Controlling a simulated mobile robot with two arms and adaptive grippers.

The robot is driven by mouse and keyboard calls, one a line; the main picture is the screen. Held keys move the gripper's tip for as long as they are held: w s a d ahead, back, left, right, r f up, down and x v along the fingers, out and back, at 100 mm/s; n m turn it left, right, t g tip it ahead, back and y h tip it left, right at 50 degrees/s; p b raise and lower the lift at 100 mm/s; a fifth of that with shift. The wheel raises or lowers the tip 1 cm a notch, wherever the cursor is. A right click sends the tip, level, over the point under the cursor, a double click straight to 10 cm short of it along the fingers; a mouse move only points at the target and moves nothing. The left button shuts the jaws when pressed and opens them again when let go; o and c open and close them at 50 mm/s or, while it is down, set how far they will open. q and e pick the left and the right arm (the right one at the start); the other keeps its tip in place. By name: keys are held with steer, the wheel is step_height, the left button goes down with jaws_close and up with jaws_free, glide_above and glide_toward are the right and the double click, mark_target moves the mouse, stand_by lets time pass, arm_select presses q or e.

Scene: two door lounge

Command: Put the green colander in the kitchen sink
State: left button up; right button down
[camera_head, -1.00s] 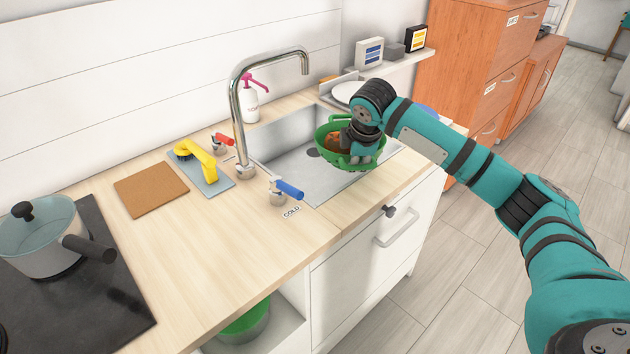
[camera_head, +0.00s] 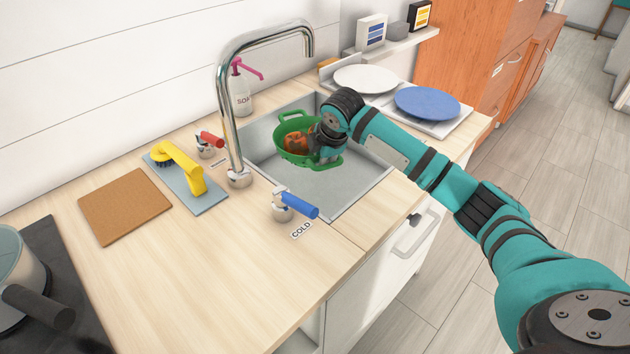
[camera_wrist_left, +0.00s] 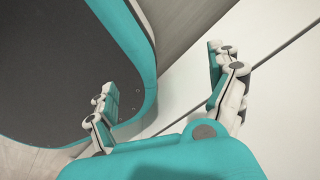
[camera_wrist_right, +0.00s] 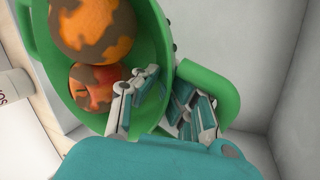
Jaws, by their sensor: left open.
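The green colander (camera_head: 291,155) is inside the outline of the kitchen sink (camera_head: 345,193), toward its back left. I cannot tell whether it touches the sink floor. It holds dirty orange fruit (camera_head: 297,142); two pieces show in the right wrist view (camera_wrist_right: 95,25). My right gripper (camera_head: 326,150) is at the colander's right side. In the right wrist view its fingers (camera_wrist_right: 160,110) lie on either side of the colander's rim (camera_wrist_right: 203,78), close to a handle, and appear shut on it. My left gripper (camera_wrist_left: 165,95) is open and empty, seen only in its wrist view.
A tall chrome faucet (camera_head: 225,110) arches at the sink's left, with red (camera_head: 209,139) and blue (camera_head: 298,204) tap handles. A soap bottle (camera_head: 241,97) stands behind. A white plate (camera_head: 365,78) and blue plate (camera_head: 427,103) lie right. Left are a yellow brush (camera_head: 182,165) and brown board (camera_head: 125,205).

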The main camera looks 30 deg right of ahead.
mark_target(332, 167)
steer(key=f, duration=0.4)
steer(key=shift+s, duration=0.3)
step_height(332, 167, down, 3)
steer(key=shift+r, duration=0.1)
step_height(332, 167, down, 2)
steer(key=shift+f, duration=0.1)
arm_select(q)
steer(key=s, duration=0.2)
steer(key=shift+s+a+f, duration=0.1)
steer(key=shift+s+a, duration=0.05)
steer(key=shift+s, duration=0.2)
arm_select(e)
steer(key=c, duration=1.5)
jaws_free()
steer(key=shift+f, duration=0.15)
steer(key=shift+s+r, duration=0.1)
steer(key=shift+r, duration=0.25)
arm_select(q)
steer(key=shift+w+r+p, duration=0.15)
steer(key=shift+r+p, duration=0.2)
arm_select(e)
steer(key=v, duration=1.1)
steer(key=shift+s+a+r, duration=0.1)
steer(key=shift+s+r, duration=0.1)
steer(key=shift+r, duration=0.05)
